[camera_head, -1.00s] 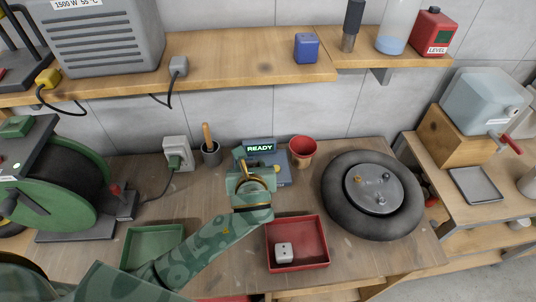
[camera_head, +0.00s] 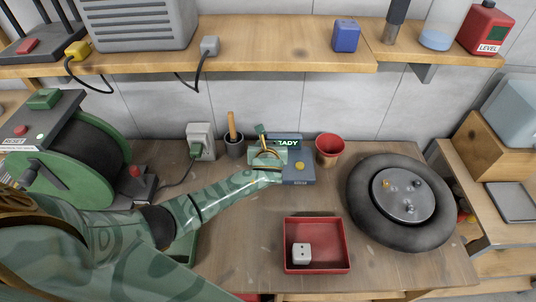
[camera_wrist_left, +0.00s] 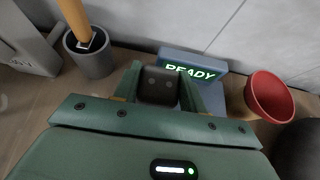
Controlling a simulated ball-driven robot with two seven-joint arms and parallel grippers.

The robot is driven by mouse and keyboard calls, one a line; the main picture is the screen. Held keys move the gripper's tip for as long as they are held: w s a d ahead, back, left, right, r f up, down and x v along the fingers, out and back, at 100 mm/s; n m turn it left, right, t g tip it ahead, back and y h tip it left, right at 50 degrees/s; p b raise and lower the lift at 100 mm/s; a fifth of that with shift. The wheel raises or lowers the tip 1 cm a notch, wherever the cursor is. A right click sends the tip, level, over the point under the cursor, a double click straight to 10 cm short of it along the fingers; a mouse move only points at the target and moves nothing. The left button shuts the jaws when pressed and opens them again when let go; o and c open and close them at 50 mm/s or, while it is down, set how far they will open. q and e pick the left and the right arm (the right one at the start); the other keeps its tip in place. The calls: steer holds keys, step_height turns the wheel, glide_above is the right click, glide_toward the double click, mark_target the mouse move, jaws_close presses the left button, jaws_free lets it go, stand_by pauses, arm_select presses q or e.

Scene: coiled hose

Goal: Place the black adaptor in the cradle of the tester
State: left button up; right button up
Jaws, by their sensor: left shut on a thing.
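The black adaptor (camera_wrist_left: 158,86), a dark block with two holes in its face, sits between the fingers of my left gripper (camera_wrist_left: 160,92) in the left wrist view. The fingers are shut on it. In the head view my left gripper (camera_head: 266,153) is at the left side of the blue-grey tester (camera_head: 299,173), overlapping its lit READY screen. The tester's screen also shows in the left wrist view (camera_wrist_left: 192,68), just behind the adaptor. The adaptor and the cradle are hidden in the head view, so I cannot tell whether they touch. My right gripper is out of view.
A grey cup (camera_head: 234,146) with a wooden-handled tool and a wall socket (camera_head: 201,142) stand left of the tester. A red pot (camera_head: 330,148) is close on its right. A red tray (camera_head: 317,230) holding a white adaptor (camera_head: 301,253) lies in front.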

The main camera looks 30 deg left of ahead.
arm_select(q)
step_height(320, 180, down, 3)
steer(key=shift+w+a+b, duration=0.1)
steer(key=shift+b, duration=0.35)
steer(key=shift+f, duration=0.2)
steer(key=shift+r, duration=0.1)
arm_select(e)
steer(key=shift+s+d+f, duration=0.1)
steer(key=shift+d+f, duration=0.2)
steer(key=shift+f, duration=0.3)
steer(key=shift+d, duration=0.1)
arm_select(q)
steer(key=shift+f, duration=0.2)
steer(key=o, duration=1)
steer(key=shift+r, duration=0.1)
